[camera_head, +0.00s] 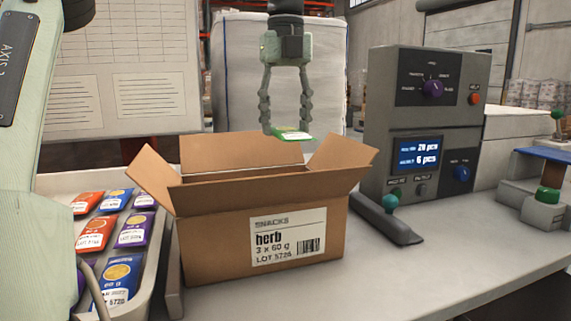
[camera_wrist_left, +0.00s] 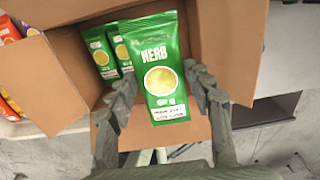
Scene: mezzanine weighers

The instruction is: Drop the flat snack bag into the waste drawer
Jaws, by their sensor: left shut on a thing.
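My left gripper (camera_head: 286,128) hangs above the open cardboard box (camera_head: 215,230) in the head view, fingers pointing down. It is shut on a green herb snack bag (camera_head: 292,135), seen nearly edge-on there. In the left wrist view the held bag (camera_wrist_left: 162,52) shows its face, with a HERB label and a yellow disc, between the fingers (camera_wrist_left: 163,105). Whether it is flat or puffed I cannot tell. Two more green bags (camera_wrist_left: 98,50) lie inside the box below it. I cannot make out a waste drawer in either view. My right gripper is not in view.
A tray (camera_head: 158,262) of orange, blue and purple bags stands left of the box. The grey weigher console (camera_head: 376,125) with knobs and a display is at the right. The front right counter is clear.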

